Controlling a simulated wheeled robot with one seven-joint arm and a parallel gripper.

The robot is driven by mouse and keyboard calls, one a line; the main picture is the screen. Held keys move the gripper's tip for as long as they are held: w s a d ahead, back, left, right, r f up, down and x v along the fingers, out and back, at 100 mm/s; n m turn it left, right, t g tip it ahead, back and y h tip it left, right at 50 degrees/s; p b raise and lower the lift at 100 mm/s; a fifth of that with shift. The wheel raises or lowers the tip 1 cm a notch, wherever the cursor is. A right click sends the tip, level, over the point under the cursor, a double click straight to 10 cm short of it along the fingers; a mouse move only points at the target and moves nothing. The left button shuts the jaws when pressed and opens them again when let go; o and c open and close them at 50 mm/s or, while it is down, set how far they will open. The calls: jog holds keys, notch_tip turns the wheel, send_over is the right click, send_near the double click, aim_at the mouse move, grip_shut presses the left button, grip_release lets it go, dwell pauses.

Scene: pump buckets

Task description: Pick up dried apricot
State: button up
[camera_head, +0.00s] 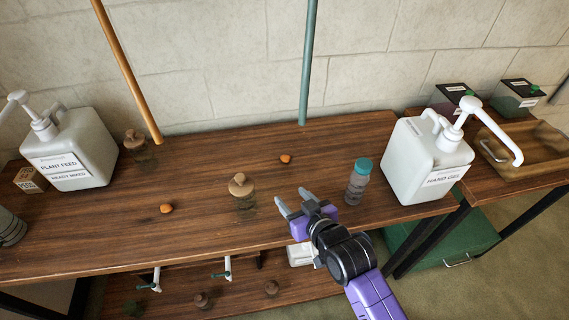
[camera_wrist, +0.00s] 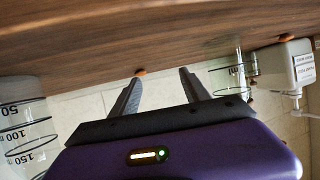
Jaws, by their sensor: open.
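Two small orange pieces, which look like dried apricot, lie on the wooden table (camera_head: 90,240). One orange piece (camera_head: 286,158) is near the back middle; it also shows in the wrist view (camera_wrist: 140,72) by the tip of the left finger. The other orange piece (camera_head: 167,209) is farther left, and shows in the wrist view (camera_wrist: 288,37) at the right. My gripper (camera_head: 294,198) is open and empty over the front part of the table, apart from both pieces. Its fingers (camera_wrist: 161,75) point toward the back wall.
A cork-topped jar (camera_head: 243,196) stands left of my gripper and a teal-capped bottle (camera_head: 359,180) right of it. White pump containers (camera_head: 71,150) (camera_head: 430,160) stand at both sides. Another corked jar (camera_head: 137,146) and two poles (camera_head: 128,70) (camera_head: 308,60) are behind.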

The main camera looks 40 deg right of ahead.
jog(key=h+b, duration=0.1)
send_near(286, 157)
jog(key=shift+w+m+g, duration=0.3)
jog(key=shift+w+g, duration=0.1)
jog(key=shift+w, duration=0.25)
jog(key=shift+x, duration=3.75)
jog(key=shift+d, duration=0.1)
jog(key=shift+s, duration=0.1)
grip_shut()
